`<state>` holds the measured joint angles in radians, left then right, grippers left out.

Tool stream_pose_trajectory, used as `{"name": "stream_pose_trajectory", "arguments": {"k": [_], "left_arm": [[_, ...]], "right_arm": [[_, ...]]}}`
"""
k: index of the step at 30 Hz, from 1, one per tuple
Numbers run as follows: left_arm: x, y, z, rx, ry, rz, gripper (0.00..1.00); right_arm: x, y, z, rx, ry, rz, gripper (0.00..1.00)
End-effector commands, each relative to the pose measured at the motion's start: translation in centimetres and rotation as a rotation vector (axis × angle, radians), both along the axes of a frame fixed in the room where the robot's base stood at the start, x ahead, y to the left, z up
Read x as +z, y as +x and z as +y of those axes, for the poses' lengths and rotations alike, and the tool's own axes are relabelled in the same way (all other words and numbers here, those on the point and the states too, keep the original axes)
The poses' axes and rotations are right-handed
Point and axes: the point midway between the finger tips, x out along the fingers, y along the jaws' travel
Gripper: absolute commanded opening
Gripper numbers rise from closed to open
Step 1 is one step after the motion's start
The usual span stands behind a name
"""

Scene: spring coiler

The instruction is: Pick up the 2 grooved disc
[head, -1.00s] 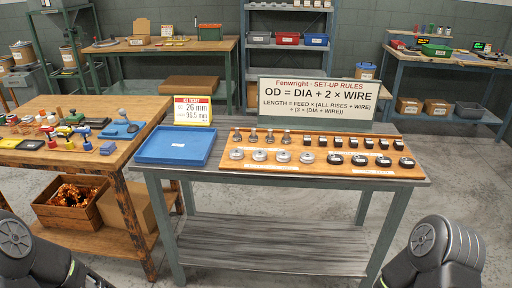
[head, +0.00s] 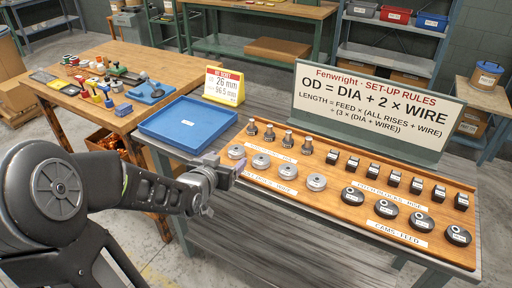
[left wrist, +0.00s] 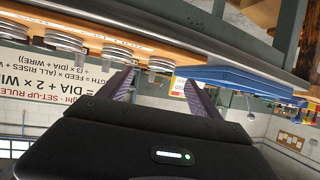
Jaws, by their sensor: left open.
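Several silver grooved discs stand in a row on the front left of the wooden board; I see them at the left (head: 236,152), then (head: 261,161), (head: 286,171) and (head: 316,182) in the head view. Their size marks are too small to read, so I cannot tell which is the 2. My left gripper (head: 232,172) is open and empty at the board's left front edge, close to the leftmost discs. The left wrist view is upside down; its open fingers (left wrist: 160,90) point toward the board, with a disc (left wrist: 161,64) beyond the gap between them. My right gripper is out of view.
The wooden board (head: 345,212) also holds silver posts (head: 270,132), black blocks (head: 393,177) and black cams (head: 387,209). A rules sign (head: 375,105) and a yellow-framed card (head: 224,86) stand behind.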

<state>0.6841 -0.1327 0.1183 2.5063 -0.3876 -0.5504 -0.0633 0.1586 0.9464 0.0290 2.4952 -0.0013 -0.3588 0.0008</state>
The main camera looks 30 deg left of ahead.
Motion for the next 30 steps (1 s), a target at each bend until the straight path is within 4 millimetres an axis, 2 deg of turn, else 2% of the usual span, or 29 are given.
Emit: {"name": "stream_pose_trajectory", "arguments": {"k": [8, 15, 26, 30], "left_arm": [[-0.2, 0.2, 0.0, -0.001, -0.002, 0.002, 0.73], [-1.0, 2.1, 0.5, 0.001, -0.003, 0.002, 0.73], [-1.1, 2.5, 0.6, 0.001, -0.002, 0.001, 0.73], [-1.3, 3.6, 0.9, 0.000, -0.004, 0.003, 0.73]], "right_arm": [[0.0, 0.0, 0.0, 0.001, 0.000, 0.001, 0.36], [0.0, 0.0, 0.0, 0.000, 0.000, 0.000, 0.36], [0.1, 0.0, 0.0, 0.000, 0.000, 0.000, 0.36], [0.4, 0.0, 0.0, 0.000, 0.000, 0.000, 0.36]]}}
